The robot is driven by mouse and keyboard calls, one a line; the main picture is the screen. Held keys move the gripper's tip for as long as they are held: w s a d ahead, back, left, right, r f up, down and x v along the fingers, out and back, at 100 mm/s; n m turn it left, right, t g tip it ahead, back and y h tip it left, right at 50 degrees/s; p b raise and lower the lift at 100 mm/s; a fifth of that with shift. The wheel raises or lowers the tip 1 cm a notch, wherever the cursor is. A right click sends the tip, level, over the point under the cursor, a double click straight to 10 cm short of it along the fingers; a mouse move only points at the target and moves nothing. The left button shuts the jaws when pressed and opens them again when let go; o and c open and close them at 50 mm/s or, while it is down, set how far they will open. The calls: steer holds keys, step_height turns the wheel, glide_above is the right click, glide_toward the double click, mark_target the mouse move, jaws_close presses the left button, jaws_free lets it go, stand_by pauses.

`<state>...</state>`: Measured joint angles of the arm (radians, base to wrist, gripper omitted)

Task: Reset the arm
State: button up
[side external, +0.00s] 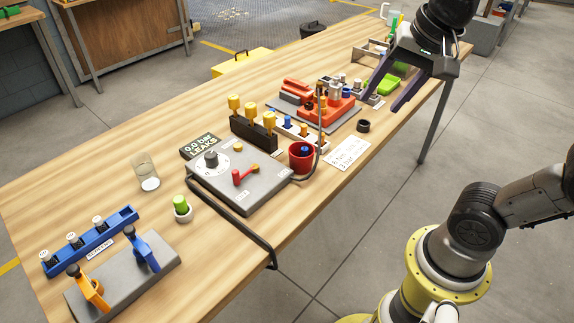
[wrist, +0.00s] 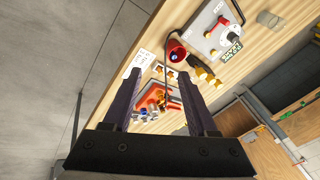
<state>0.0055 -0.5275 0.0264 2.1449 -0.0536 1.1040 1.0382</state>
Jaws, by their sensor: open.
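My gripper (side external: 388,92) is at the upper right in the side external view, above the far end of the wooden table (side external: 330,195). Its two dark fingers are spread and point down and left, with nothing held between them. In the wrist view my gripper (wrist: 163,100) also shows open, its fingers framing a red-orange fixture (wrist: 152,97) on the table beyond. In the side external view this orange fixture (side external: 338,108) on its grey base is left of the fingers. I cannot tell the exact height of the fingertips above the table.
A green tray (side external: 389,86) sits near the fingers. A grey panel (side external: 238,186) with a red lever, a red cup (side external: 301,158), a black block with yellow knobs (side external: 253,128), a glass cylinder (side external: 146,172) and a blue rack (side external: 90,241) stand along the table. The front edge has bare wood.

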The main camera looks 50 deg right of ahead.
steer(key=s+a+f+n+t, duration=0.1)
steer(key=s+f+n, duration=0.4)
steer(key=n, duration=0.6)
steer(key=shift+s+f+n+y, duration=0.3)
steer(key=shift+f+n, duration=0.1)
steer(key=shift+f, duration=0.5)
steer(key=shift+a, duration=0.1)
